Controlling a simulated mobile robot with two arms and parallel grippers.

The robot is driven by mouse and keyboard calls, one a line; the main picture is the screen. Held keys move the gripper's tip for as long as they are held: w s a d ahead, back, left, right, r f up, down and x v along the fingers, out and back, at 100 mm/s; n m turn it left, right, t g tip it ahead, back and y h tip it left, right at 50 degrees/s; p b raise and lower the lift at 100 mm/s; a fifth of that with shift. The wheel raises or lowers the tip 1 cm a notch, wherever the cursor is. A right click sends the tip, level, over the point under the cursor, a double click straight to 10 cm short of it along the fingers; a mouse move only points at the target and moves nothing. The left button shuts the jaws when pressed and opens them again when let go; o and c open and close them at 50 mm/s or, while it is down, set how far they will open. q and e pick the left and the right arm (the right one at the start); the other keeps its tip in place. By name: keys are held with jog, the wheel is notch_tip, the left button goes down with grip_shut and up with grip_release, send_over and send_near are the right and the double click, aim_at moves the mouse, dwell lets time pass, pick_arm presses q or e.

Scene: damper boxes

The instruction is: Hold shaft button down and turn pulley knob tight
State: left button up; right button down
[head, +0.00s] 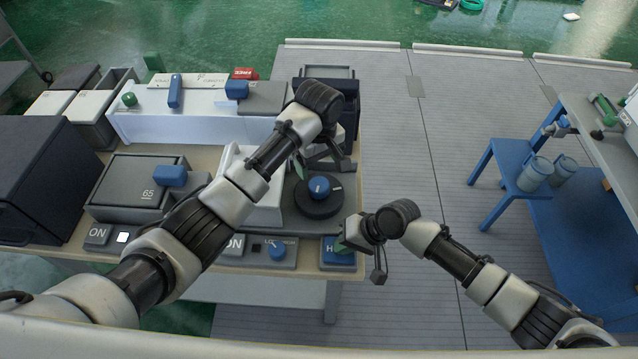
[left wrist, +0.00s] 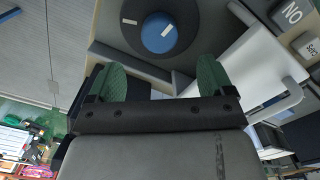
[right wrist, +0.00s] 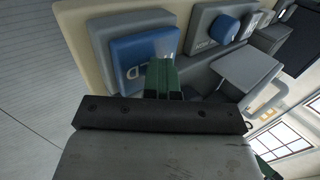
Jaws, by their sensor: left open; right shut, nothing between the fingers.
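The pulley knob is a black disc (head: 319,207) with a blue cap (head: 319,186) and white marks, on the grey unit at the table's right end. It also shows in the left wrist view (left wrist: 158,32). My left gripper (head: 324,162) is open just behind the knob, its green fingers apart and empty. The blue shaft button (head: 338,258), lettered HOLD, sits at the table's front right corner and shows in the right wrist view (right wrist: 145,52). My right gripper (head: 345,241) is shut and empty, its fingertips over the button's edge; I cannot tell if they press it.
A small blue knob (head: 277,252) on a grey panel and a lit ON switch (head: 123,237) lie along the front edge. A grey box marked 65 (head: 140,187) stands left. A blue stand with mugs (head: 535,174) is at right. The floor between is clear.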

aim_at(319, 184)
pick_arm(q)
notch_tip(319, 184, down, 9)
jog(key=shift+f, duration=0.1)
dwell(0.3)
jog(key=c, duration=0.9)
